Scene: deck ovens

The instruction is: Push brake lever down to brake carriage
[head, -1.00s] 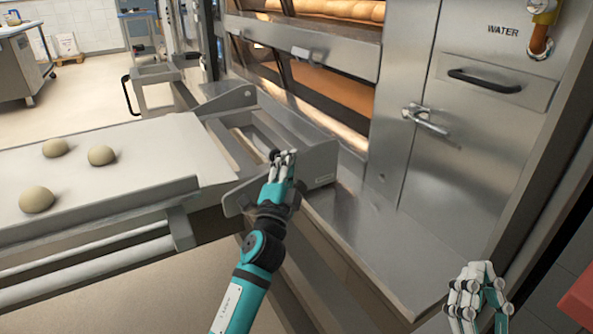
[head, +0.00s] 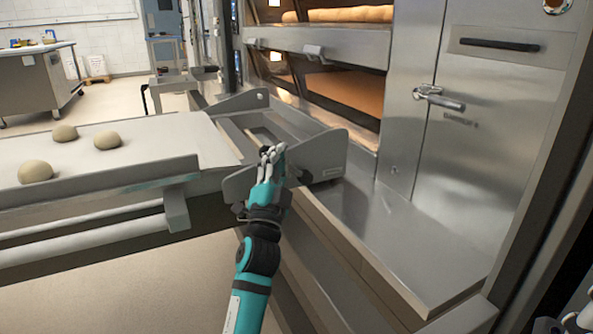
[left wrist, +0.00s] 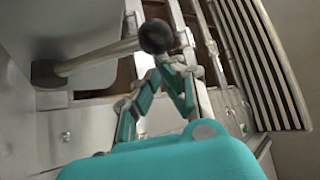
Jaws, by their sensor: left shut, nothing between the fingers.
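The brake lever shows in the left wrist view as a metal rod with a black ball knob (left wrist: 155,36). In the head view the lever is mostly hidden by my left gripper (head: 272,152). That gripper is shut and empty, with its fingertips close to the knob; I cannot tell whether they touch. It also shows in the left wrist view (left wrist: 176,68), just below the knob. The carriage (head: 150,171) carries a pale loading surface and stands against the oven front. My right gripper is only partly in view at the lower right corner of the head view (head: 580,320).
Several dough balls (head: 107,140) lie on the carriage. The deck oven (head: 345,48) holds bread behind its glass. A steel door with a latch handle (head: 440,98) stands at right. A steel ledge (head: 400,240) below it is clear. A worktable (head: 38,85) stands far left.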

